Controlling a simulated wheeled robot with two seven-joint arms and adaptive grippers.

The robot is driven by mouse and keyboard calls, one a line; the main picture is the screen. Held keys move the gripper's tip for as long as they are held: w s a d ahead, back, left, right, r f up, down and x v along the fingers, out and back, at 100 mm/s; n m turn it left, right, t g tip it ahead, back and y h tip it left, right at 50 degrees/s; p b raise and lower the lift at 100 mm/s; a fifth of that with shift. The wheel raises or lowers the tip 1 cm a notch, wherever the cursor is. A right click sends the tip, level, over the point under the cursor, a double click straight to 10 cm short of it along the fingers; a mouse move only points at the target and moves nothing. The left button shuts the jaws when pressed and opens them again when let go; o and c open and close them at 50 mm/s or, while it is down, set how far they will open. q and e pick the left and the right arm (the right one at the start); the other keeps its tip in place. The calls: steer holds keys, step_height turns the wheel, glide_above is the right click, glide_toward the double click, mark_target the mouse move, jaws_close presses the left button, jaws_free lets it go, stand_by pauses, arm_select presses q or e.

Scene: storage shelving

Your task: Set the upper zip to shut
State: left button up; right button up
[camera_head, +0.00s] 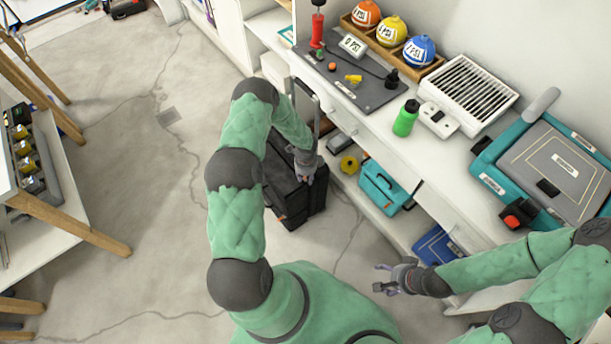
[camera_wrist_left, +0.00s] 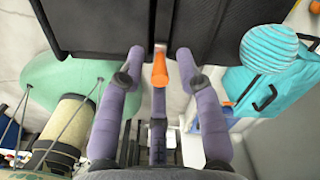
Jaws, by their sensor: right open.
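A black case (camera_head: 285,205) stands on the floor beside the workbench. In the left wrist view its dark side (camera_wrist_left: 110,25) fills the top. An orange zip pull (camera_wrist_left: 160,70) hangs from a small metal slider on it. I cannot tell from these views whether this is the upper zip or how far it is closed. My left gripper (camera_head: 308,178) is at the case. In the left wrist view its purple fingers (camera_wrist_left: 160,62) stand apart on either side of the pull, with gaps showing. My right gripper (camera_head: 382,278) is open and empty, low in front of the bench.
A teal toolbox (camera_head: 385,190) and a yellow roll (camera_head: 348,164) sit on the bench's lower shelf, right of the case. The white bench top (camera_head: 375,130) holds a green bottle (camera_head: 406,118) and other gear. The floor (camera_head: 160,200) to the left is clear.

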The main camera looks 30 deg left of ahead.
mark_target(306, 180)
arm_select(q)
steer(key=shift+a, duration=0.1)
steer(key=shift+w+r, duration=0.1)
steer(key=shift+r, duration=0.45)
step_height(306, 180, up, 11)
steer(key=shift+f, duration=0.1)
stand_by(0.4)
